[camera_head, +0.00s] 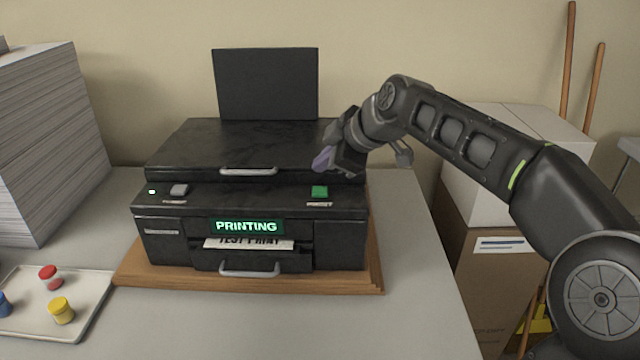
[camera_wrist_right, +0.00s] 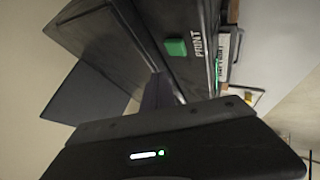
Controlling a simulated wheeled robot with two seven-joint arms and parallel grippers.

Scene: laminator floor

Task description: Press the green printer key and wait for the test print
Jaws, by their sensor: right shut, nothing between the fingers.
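The black printer (camera_head: 170,222) stands on a wooden board on the table, and its display (camera_head: 246,226) is lit green and reads "PRINTING". A sheet (camera_head: 250,243) with "TEST PRINT" on it, partly cut off, sticks out of the front slot below the display. The green key (camera_head: 320,192) is on the right of the printer's front top edge; it also shows in the right wrist view (camera_wrist_right: 176,47). My right gripper (camera_head: 322,160) is shut and empty, above and slightly behind the green key, apart from it. My left gripper is not in view.
A grey key (camera_head: 180,190) and a small green light are on the printer's left. A tall paper stack (camera_head: 45,140) stands at the left, with a tray (camera_head: 90,310) of small coloured pots in front. Boxes (camera_head: 500,240) stand beyond the table's right edge.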

